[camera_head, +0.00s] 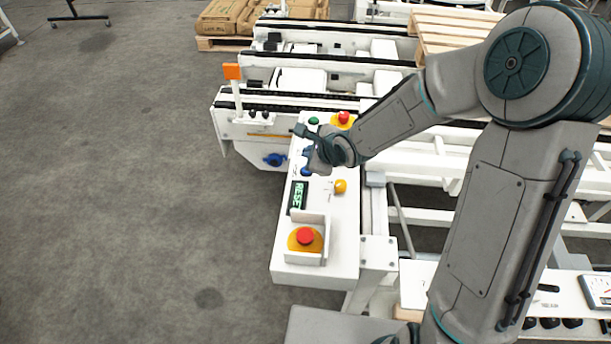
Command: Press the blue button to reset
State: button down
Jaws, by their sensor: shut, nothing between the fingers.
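The blue button (306,171) sits on the white control panel (325,266), just above the dark label (297,195) whose visible letters read "RESE". It is small and partly covered by my gripper. My gripper (304,150) is shut and empty, reaching in from the right over the upper half of the panel, beside the blue button. I cannot tell whether it touches the button or hovers above it.
The panel also carries a green button (313,120), a red button (343,117), a yellow knob (340,186) and a red stop button (305,237) within a white guard. The conveyor frame (330,58) lies behind. Open floor (130,200) is at left.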

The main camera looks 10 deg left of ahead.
jog(key=shift+f+b, duration=0.85)
jog(key=shift+f, duration=0.8)
dwell(0.7)
jog(key=shift+f, duration=0.4)
jog(key=shift+f+b, duration=0.35)
jog(key=shift+f, duration=0.1)
dwell(0.5)
jog(key=shift+r, duration=0.1)
jog(key=shift+r+p, duration=0.8)
jog(key=shift+p, duration=0.15)
notch_tip(320, 180, up, 5)
jog(key=p, duration=0.5)
